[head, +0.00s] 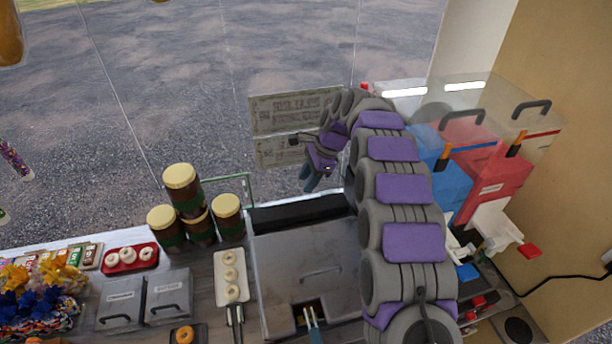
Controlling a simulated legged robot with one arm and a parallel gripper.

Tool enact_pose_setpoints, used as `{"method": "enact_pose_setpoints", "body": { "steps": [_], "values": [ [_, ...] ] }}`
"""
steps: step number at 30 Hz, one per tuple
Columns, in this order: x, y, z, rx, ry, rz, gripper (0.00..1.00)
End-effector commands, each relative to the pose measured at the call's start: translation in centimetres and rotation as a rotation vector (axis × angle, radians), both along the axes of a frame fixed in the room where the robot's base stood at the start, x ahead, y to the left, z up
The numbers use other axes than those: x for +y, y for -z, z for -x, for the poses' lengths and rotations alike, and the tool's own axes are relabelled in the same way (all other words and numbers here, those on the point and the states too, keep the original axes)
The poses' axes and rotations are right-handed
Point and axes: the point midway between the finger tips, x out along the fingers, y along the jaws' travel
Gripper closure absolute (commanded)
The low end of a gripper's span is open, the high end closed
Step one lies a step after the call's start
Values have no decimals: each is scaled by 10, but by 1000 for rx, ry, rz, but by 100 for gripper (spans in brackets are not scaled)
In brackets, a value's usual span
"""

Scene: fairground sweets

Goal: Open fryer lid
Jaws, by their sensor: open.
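The fryer (262,290) is a grey metal box at the lower middle of the head view, partly behind my arm on its right. Its lid (285,262) looks like a flat grey panel with a thin handle (320,273) and lies about level. A dark strip (290,214) runs along the far side. My gripper (309,184) hangs beyond that far edge, fingers pointing down, apart from the lid and handle. It is open and appears empty. My segmented purple and grey arm arches over the fryer's right side and hides part of it.
Brown jars with cream lids (183,200) stand left of the fryer. A white tray of doughnuts (216,268) lies beside it. Tongs (312,322) stick up at the near edge. Clear-topped red and blue machines (497,170) stand right. Signs (285,112) hang behind my gripper.

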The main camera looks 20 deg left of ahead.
Motion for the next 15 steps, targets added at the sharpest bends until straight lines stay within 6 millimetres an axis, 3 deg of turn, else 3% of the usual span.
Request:
{"method": "enact_pose_setpoints", "body": {
  "steps": [15],
  "values": [
    [-27,-4,45,3,0,1,60]
  ]
}}
